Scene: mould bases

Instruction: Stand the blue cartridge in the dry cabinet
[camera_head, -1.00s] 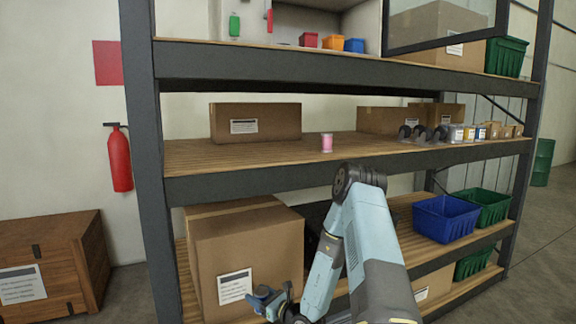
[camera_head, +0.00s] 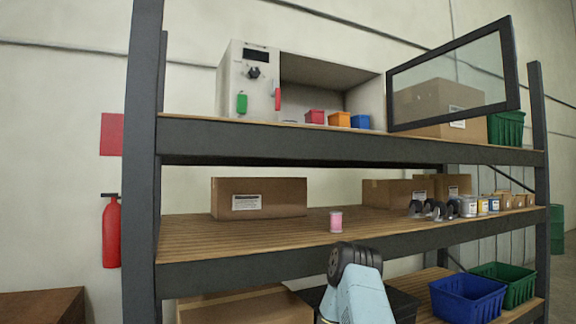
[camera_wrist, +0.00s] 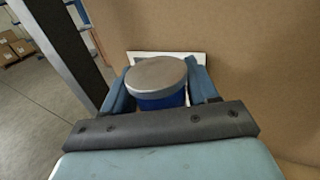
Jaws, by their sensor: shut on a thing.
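My gripper (camera_wrist: 161,88) is shut on the blue cartridge (camera_wrist: 160,101), a blue cylinder with a grey top, in the wrist view. The two fingers press its sides, and its lower part is hidden. The gripper is out of the head view, below the frame. The dry cabinet (camera_head: 247,92) stands on the top shelf, a pale box with a dial and a red handle on its front. Its glass door (camera_head: 450,78) is swung open to the right.
A pink cartridge (camera_head: 336,222) stands on the middle shelf (camera_head: 240,241), left of black stands (camera_head: 435,210) and several cans. Cardboard boxes (camera_head: 259,197) sit behind. A dark post (camera_head: 143,170) bounds the rack's left. A cardboard surface (camera_wrist: 245,60) lies close to my gripper.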

